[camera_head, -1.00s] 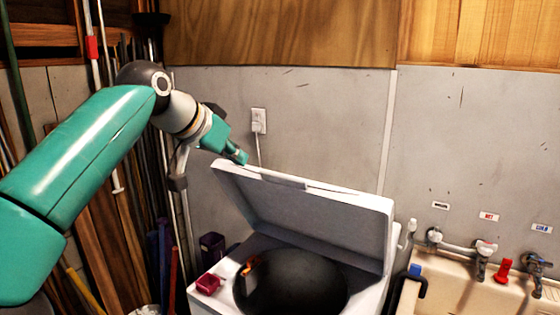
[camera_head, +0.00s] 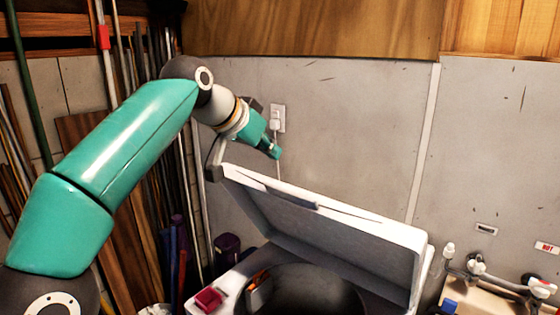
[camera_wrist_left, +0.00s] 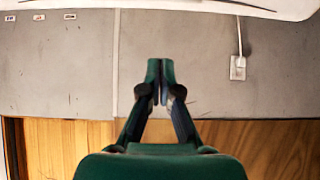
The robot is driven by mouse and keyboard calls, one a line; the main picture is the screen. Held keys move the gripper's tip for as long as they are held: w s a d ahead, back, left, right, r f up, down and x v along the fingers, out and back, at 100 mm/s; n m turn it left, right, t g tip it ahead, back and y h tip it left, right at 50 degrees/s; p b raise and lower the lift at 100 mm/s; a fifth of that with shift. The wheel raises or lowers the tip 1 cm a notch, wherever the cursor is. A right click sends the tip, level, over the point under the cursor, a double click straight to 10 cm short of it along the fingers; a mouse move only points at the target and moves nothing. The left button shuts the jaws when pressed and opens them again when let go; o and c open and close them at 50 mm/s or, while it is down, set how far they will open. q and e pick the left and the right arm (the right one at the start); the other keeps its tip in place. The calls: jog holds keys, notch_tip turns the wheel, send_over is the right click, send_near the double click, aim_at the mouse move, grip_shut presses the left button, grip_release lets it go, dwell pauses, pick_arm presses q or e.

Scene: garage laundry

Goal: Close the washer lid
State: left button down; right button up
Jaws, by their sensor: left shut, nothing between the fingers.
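The white washer lid (camera_head: 325,232) stands raised and tilted back over the open washer, with its dark drum opening (camera_head: 305,290) showing below. My left gripper (camera_head: 275,152) is shut and empty. In the head view its fingertips are just above the lid's upper edge, towards the left corner, with a small gap in the picture. I cannot tell how far behind the edge they are. In the left wrist view the shut fingers (camera_wrist_left: 160,82) point towards a pale edge, likely the lid (camera_wrist_left: 265,8), at the top, and do not overlap it. My right gripper is not in view.
A red box (camera_head: 208,300) sits on the washer's left top, and an orange item (camera_head: 258,280) is at the drum's rim. A wall outlet (camera_head: 278,118) with a cord is behind the lid. Taps (camera_head: 478,266) are at the right, long boards and poles at the left.

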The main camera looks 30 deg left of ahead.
aim_at(282, 188)
pick_arm(q)
jog(key=x, duration=0.9)
jog(key=shift+w+f, duration=0.1)
jog(key=shift+f, duration=0.25)
jog(key=shift+s+a+f, duration=0.1)
jog(key=shift+s+f, duration=0.3)
jog(key=shift+s, duration=0.4)
jog(key=shift+s+a+f, duration=0.1)
jog(key=shift+s+f, duration=0.35)
jog(key=shift+s, duration=0.4)
